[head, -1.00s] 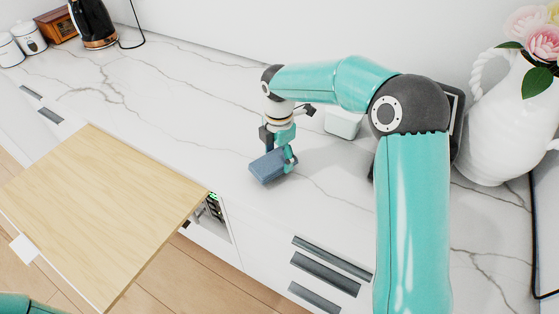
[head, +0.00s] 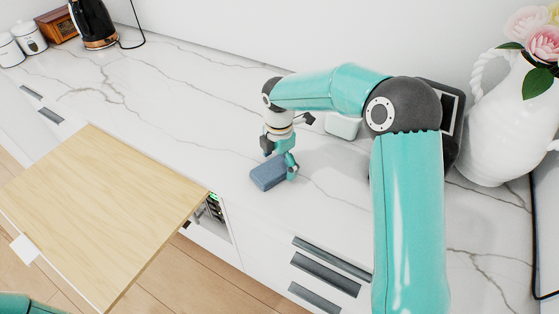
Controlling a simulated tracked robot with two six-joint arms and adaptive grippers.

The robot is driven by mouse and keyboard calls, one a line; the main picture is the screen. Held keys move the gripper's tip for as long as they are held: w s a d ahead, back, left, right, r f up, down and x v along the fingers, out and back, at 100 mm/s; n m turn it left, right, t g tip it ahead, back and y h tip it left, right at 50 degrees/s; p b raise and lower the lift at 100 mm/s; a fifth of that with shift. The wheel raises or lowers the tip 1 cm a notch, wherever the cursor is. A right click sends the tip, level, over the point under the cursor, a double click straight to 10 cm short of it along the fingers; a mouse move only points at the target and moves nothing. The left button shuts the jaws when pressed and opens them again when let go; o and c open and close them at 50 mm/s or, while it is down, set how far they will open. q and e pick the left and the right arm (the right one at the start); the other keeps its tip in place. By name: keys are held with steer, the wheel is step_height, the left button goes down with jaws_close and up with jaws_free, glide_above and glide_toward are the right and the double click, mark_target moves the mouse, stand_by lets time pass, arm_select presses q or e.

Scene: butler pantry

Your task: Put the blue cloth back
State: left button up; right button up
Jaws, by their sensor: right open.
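The blue cloth (head: 267,173) is a small folded block lying on the white marble counter, near its front edge. My right gripper (head: 281,164) is at the cloth, reaching down from above. Its jaws are open, with one finger at the cloth's right end and the other behind it. Whether the fingers touch the cloth cannot be told. My left gripper is out of view; only a bit of my left arm shows at the bottom left corner.
A white box-like container (head: 342,126) stands behind my right arm. A white vase (head: 499,130) with flowers is at the right. A wooden board (head: 100,215) juts out in front at the left. A kettle (head: 93,24) and canisters (head: 29,38) stand far left. The counter's left middle is clear.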

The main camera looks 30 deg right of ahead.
mark_target(279, 164)
step_height(279, 164, up, 12)
steer(key=shift+r, duration=0.15)
stand_by(0.4)
stand_by(0.4)
